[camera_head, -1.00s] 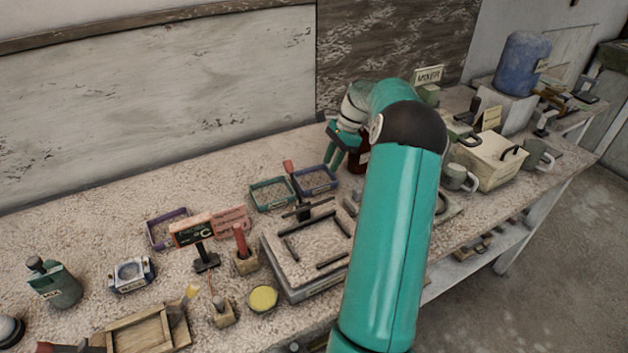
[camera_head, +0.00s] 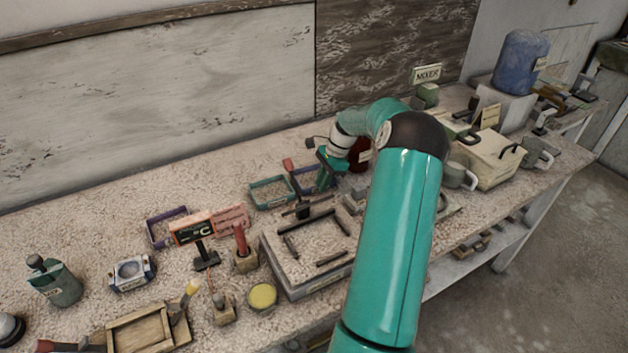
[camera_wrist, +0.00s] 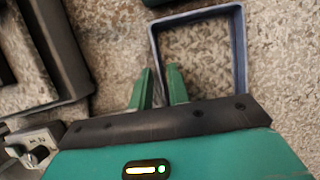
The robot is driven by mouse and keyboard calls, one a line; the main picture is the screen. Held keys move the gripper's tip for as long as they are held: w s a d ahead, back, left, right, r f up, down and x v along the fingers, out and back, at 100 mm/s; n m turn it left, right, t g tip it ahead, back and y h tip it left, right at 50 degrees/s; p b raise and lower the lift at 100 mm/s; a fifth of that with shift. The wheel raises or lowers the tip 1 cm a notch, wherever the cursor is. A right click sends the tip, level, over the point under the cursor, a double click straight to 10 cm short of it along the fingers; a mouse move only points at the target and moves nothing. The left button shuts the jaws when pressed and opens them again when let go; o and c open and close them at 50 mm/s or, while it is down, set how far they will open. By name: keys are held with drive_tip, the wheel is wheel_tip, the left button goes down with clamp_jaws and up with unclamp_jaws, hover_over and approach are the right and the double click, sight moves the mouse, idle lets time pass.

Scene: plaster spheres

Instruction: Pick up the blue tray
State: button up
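The blue tray (camera_head: 304,170) is a small open rectangular frame on the workbench, partly hidden behind my gripper in the head view. In the wrist view, its dark blue rim (camera_wrist: 240,45) shows at the top centre, with bench surface visible inside it. My gripper (camera_wrist: 159,72) points down at the tray, its two green fingers spread apart. The tray's left wall in the wrist view lies between the fingers; I cannot tell whether either finger touches it. In the head view my gripper (camera_head: 325,182) is at the tray's right part.
A green tray (camera_head: 252,190) sits just left of the blue one. A dark red jar (camera_head: 361,155) stands close to the right of my gripper. A stone slab with dark bars (camera_head: 308,288) lies in front. A purple tray (camera_head: 151,232) is farther left.

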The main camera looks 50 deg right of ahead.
clamp_jaws()
